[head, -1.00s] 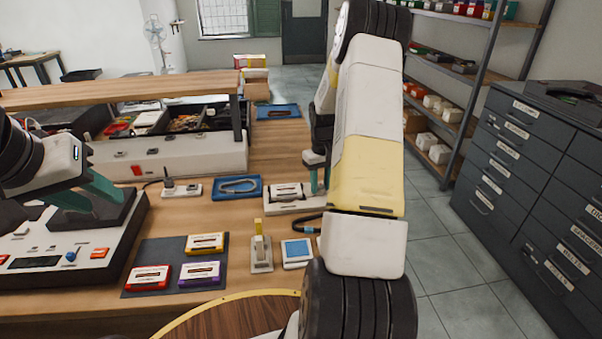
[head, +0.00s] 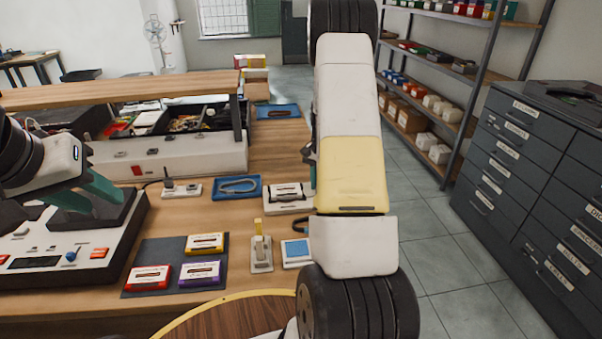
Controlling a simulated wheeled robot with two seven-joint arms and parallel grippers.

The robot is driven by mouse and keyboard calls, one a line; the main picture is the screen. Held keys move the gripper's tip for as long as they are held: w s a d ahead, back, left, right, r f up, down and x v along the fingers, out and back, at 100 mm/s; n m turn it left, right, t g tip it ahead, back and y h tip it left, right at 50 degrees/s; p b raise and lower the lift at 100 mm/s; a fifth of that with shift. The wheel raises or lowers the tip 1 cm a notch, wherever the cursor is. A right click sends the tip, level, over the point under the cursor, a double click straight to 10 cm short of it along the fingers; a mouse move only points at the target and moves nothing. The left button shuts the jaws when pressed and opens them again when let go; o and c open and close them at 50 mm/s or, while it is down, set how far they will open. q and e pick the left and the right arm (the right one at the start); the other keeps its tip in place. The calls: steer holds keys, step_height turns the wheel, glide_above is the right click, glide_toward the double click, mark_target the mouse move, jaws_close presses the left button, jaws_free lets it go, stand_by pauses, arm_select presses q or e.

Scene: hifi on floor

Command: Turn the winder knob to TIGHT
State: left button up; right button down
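A small white device (head: 285,206), which looks like the winder, sits on the bench with a cassette-like dark and white piece on top. Its right end is hidden behind my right arm. I cannot make out the knob or a TIGHT mark. My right gripper (head: 313,177) is almost wholly hidden behind its own arm; only a sliver shows beside the device's right end, and contact cannot be told. My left gripper (head: 97,199) has its teal fingers apart over the dark raised block of the white and black deck (head: 35,245) at left.
Red, yellow and purple cassettes lie on a dark mat (head: 165,250). A lever tool (head: 261,252) and a blue-white square (head: 296,251) stand near the front. A blue tray (head: 237,187) lies left of the device. Grey drawers (head: 520,165) stand at right beyond open floor.

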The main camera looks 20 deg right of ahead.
steer(key=shift+m, duration=1)
steer(key=c, duration=1)
jaws_free()
steer(key=shift+r, duration=3.9)
